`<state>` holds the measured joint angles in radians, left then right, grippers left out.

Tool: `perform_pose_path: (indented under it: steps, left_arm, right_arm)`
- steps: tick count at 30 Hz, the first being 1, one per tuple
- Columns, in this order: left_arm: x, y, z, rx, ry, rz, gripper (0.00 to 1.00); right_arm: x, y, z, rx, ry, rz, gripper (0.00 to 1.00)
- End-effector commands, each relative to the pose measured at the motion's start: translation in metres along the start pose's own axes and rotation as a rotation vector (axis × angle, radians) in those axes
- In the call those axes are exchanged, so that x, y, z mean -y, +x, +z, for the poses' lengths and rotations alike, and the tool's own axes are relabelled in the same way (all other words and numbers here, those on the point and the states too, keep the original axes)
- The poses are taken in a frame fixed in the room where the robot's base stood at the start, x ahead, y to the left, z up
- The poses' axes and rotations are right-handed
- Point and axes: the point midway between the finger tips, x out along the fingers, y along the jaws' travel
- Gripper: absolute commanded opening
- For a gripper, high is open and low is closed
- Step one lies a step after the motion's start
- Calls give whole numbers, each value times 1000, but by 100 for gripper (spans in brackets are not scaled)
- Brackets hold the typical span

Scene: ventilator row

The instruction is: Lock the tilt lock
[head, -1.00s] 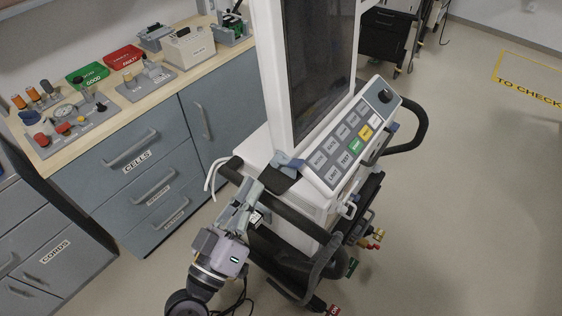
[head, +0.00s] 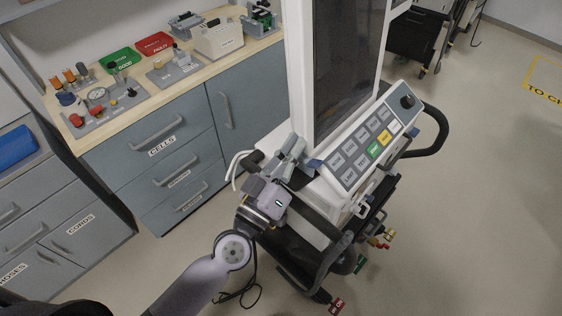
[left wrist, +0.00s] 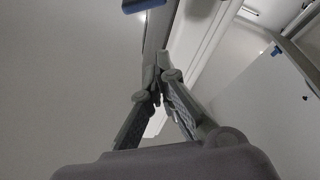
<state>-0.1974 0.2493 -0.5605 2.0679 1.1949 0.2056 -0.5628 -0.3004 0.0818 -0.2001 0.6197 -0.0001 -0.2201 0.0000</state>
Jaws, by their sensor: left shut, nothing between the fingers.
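The ventilator (head: 345,60) stands in the middle of the head view, with a tall dark screen and a sloped button panel (head: 375,143). A small blue part (head: 314,165), perhaps the tilt lock, shows at the screen's foot beside the panel. In the left wrist view a blue piece (left wrist: 143,5) sits at the top edge, beyond the fingertips and apart from them. My left gripper (head: 297,146) is shut and empty, just left of the screen's lower edge; its fingers (left wrist: 156,88) meet in the wrist view. My right gripper is not in view.
The ventilator's black handle (head: 436,135) curves out at the right, and a black rail lies below my left gripper. A counter (head: 150,105) with trays and instruments stands at the left. Open floor (head: 470,220) lies to the right.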

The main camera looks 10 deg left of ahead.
Motion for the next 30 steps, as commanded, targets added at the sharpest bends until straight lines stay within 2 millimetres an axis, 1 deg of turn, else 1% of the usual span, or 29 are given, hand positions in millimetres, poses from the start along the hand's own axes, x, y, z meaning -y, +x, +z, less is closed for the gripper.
perform_pose_path:
  steps: [1, 3, 6, 10, 13, 23, 30]
  left_arm:
    - [-3, 12, -4, -3, 0, 1, 0]
    - [2, 3, 17, 6, 2, 2, 0]
    - [1, -1, 28, 4, 2, 1, 0]
    - [1, -4, 36, 2, 2, 1, 0]
    - [1, -6, 39, 2, 2, 0, 0]
    - [0, -6, 38, 1, 2, 0, 0]
    - [0, -7, 41, 1, 39, 14, 0]
  right_arm:
    - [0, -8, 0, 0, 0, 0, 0]
    - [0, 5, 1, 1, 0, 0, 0]
    - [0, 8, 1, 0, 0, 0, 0]
    - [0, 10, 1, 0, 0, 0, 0]
    - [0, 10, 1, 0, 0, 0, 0]
    - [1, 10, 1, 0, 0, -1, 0]
    - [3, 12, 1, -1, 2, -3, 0]
